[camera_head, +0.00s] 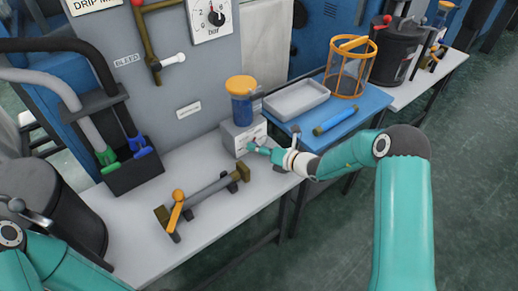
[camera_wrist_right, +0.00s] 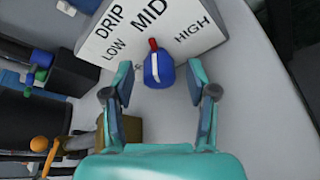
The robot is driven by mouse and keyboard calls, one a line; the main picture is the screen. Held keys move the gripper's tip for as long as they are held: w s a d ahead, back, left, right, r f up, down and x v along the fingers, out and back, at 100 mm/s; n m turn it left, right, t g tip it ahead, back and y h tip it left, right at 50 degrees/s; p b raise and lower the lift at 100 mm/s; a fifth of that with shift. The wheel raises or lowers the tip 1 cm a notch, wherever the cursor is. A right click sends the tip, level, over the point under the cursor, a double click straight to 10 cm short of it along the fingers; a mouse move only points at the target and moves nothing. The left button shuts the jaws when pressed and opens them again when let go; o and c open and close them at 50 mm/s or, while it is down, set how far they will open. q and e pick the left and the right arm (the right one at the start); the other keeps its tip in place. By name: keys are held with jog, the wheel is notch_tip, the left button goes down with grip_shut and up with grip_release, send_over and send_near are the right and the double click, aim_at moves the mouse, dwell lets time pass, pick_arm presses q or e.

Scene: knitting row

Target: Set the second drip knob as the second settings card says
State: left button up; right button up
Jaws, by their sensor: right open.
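A grey drip box (camera_head: 232,139) stands on the white bench, with a blue jar with an orange lid (camera_head: 241,88) on top. The right wrist view shows the box face (camera_wrist_right: 120,45) lettered DRIP, LOW, MID and HIGH. Its blue knob (camera_wrist_right: 158,71) has a red pointer, which points at MID. My right gripper (camera_head: 254,149) is at the box front. In the right wrist view my right gripper (camera_wrist_right: 158,84) is open, with one finger on each side of the knob and gaps between. My left arm shows at the lower left, but its gripper is out of view. I cannot make out a readable settings card.
A brown bar fixture with an orange lever (camera_head: 177,209) lies on the bench left of the box. A black holder (camera_head: 133,176) stands at left.

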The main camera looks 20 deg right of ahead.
grip_shut()
jog(key=shift+f+b, duration=0.15)
jog(key=shift+b, duration=0.45)
grip_release()
notch_tip(320, 180, up, 4)
send_over(287, 175)
jog(key=shift+s+f, duration=0.1)
jog(key=shift+f, duration=0.05)
dwell(0.3)
